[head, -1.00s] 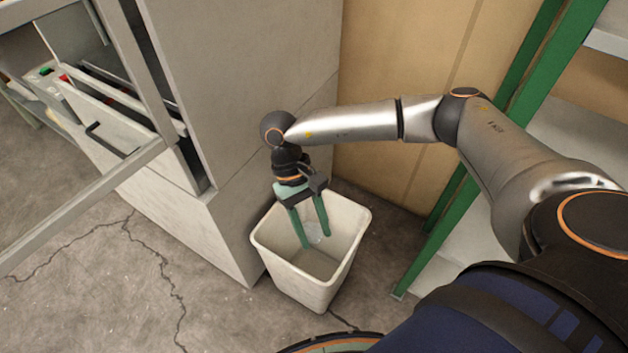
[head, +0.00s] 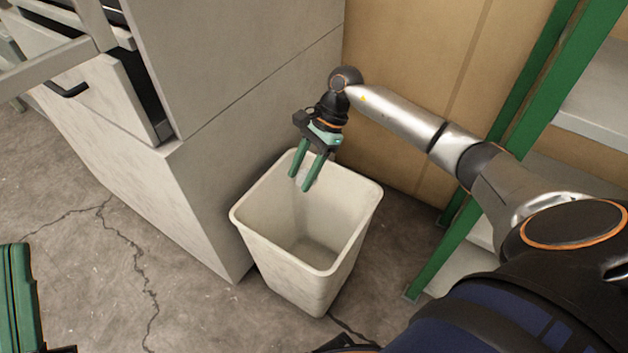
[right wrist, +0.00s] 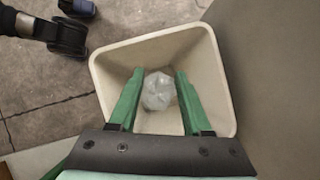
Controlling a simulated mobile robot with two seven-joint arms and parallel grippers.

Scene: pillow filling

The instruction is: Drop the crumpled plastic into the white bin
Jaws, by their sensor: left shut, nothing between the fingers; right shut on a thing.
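The white bin (head: 307,258) stands open on the floor beside the grey cabinet; in the right wrist view its rim (right wrist: 222,85) surrounds the fingers. My right gripper (head: 300,182) points down over the far part of the bin's opening. It is shut on the crumpled plastic (right wrist: 158,92), a clear, pale wad between the green fingertips in the right wrist view. In the head view the plastic is mostly hidden by the fingers. My left gripper (head: 20,300) is shut and empty at the lower left edge of the head view, partly cut off.
The grey cabinet (head: 235,150) stands close against the bin's left side, with a drawer (head: 95,95) pulled out at the upper left. A green-framed shelf (head: 520,130) is on the right. A tan panel (head: 410,60) is behind. Cracked floor (head: 110,260) is clear at front left.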

